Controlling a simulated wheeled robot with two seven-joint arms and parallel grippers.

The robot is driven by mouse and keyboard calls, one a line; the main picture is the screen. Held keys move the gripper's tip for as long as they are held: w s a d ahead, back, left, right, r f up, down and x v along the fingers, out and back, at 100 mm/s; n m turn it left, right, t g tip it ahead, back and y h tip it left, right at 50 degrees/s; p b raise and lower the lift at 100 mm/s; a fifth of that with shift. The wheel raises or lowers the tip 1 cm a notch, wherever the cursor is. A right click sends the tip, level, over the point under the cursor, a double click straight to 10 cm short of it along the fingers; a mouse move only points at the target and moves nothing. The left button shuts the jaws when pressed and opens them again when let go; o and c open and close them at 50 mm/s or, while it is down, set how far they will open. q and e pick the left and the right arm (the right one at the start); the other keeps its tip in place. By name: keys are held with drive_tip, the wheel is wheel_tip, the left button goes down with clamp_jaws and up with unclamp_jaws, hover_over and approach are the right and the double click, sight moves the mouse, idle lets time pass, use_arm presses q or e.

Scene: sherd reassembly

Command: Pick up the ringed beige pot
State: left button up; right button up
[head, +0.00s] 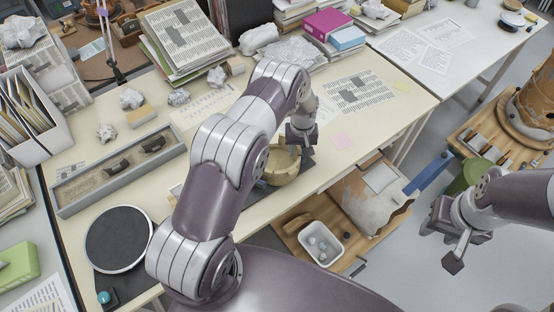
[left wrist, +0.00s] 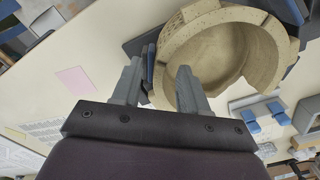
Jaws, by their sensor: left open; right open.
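The ringed beige pot (head: 283,167) sits on the cream table near its front edge, partly hidden by my left arm in the head view. In the left wrist view the pot (left wrist: 222,52) is seen from above, open and hollow, with an uneven, stepped rim. My left gripper (left wrist: 158,70) is open at the pot's rim. One finger is outside the wall and the other overlaps the pot's inner side; contact cannot be told. My left gripper also shows in the head view (head: 301,150). My right gripper (head: 455,250) is open and empty, away from the table.
Dark blue padded supports (left wrist: 148,68) stand close around the pot. A black round turntable (head: 118,238) and a grey tray (head: 120,170) are at the left. A pink note (head: 341,140) lies right of the pot. A wooden cart with a white tub (head: 320,242) stands below.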

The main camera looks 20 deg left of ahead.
use_arm(q)
drive_tip(key=c, duration=0.8)
drive_tip(key=shift+w+r, duration=0.15)
drive_tip(key=shift+r, duration=0.05)
idle(0.8)
